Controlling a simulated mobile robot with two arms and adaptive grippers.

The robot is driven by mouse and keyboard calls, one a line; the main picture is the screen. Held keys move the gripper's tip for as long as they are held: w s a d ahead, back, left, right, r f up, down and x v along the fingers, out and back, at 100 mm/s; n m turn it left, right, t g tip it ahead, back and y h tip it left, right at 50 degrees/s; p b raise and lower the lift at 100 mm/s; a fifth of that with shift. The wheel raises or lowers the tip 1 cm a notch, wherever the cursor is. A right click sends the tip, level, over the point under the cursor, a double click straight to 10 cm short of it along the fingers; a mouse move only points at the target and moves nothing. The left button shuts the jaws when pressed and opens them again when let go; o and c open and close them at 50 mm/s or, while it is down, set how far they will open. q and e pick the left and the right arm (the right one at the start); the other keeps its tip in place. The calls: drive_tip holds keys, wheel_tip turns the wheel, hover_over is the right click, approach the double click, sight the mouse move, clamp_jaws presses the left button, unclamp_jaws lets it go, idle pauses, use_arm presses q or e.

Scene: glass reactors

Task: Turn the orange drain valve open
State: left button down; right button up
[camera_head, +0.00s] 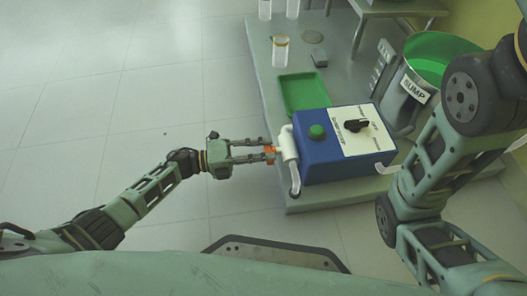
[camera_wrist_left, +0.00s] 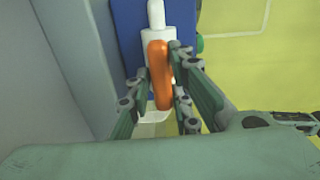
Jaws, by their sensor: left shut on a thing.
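The orange drain valve (camera_head: 269,150) is a small orange handle on a white pipe fitting (camera_head: 288,146) at the left side of a blue box (camera_head: 335,172). My left gripper (camera_head: 268,150) reaches it from the left and is shut on the handle. In the left wrist view the orange handle (camera_wrist_left: 160,75) stands lengthwise between the two fingers (camera_wrist_left: 161,78), in front of the white fitting (camera_wrist_left: 157,42). My right arm shows at the right edge of the head view, but its gripper is out of view.
The box has a green button (camera_head: 317,131) and a white panel with a black knob (camera_head: 355,126). A green tray (camera_head: 303,94) lies behind it on the grey bench (camera_head: 262,62). A bin labelled SUMP (camera_head: 415,88) stands at the right. Glass jars (camera_head: 280,52) stand at the back. Floor at left is clear.

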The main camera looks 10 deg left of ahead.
use_arm(q)
drive_tip(key=shift+r, duration=0.2)
drive_tip(key=c, duration=1.6)
unclamp_jaws()
drive_tip(key=shift+c, duration=0.2)
drive_tip(key=shift+f, duration=0.1)
drive_tip(key=v, duration=1.2)
